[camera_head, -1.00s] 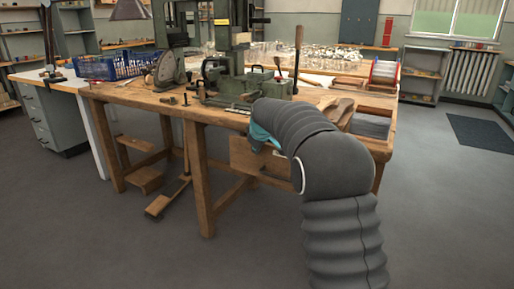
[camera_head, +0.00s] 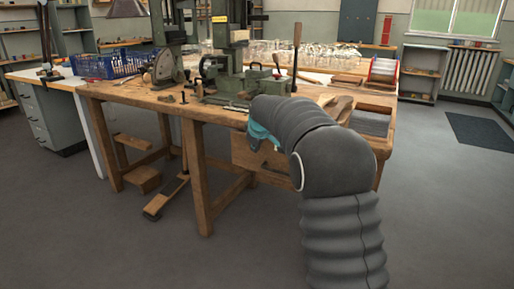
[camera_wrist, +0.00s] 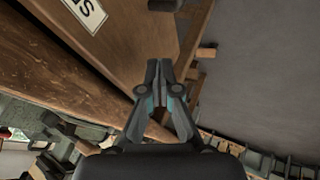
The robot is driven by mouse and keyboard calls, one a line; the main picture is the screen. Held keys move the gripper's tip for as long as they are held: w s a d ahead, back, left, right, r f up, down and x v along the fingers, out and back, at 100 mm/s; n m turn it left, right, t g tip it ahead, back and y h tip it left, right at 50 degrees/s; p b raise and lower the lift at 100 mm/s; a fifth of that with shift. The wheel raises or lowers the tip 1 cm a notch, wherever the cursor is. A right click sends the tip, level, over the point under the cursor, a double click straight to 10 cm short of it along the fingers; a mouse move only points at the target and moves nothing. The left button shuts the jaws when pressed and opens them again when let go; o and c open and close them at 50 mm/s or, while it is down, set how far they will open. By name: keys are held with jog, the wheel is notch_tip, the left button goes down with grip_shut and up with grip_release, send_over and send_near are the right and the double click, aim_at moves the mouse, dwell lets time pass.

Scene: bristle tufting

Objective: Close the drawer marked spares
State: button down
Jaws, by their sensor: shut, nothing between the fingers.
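A wooden drawer front (camera_head: 241,152) shows below the bench top in the head view, partly hidden behind my arm. In the wrist view a brown wooden front (camera_wrist: 125,35) fills the upper middle. It bears a white label (camera_wrist: 86,10) with dark letters, cut off by the top edge, so I cannot read the whole word. A dark knob (camera_wrist: 165,4) shows at the top edge. My gripper (camera_wrist: 159,64) is shut and empty, its tips over the wooden front and below the knob in the picture.
Bench legs and a wooden pedal (camera_head: 166,197) stand below. The floor at right is clear.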

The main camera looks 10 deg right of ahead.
aim_at(273, 149)
jog(key=s+f+v, duration=0.1)
jog(key=v, duration=0.9)
jog(key=s+d+f+n+t+b, duration=0.3)
jog(key=s+d+f+t+b, duration=0.15)
jog(key=f, duration=0.25)
jog(key=s+d+f+n+t+b, duration=0.3)
jog(key=s+d+f, duration=0.1)
jog(key=d+f, duration=0.15)
jog(key=a+r+n+t+y, duration=0.2)
jog(key=a+r+n+t, duration=0.1)
jog(key=a+r+n, duration=0.1)
jog(key=w+p, duration=0.2)
jog(key=w, duration=0.9)
jog(key=shift+w+a+f, duration=0.1)
jog(key=shift+w+f, duration=0.05)
jog(key=shift+w, duration=0.1)
jog(key=shift+w+d, duration=0.45)
jog(key=shift+w, duration=0.1)
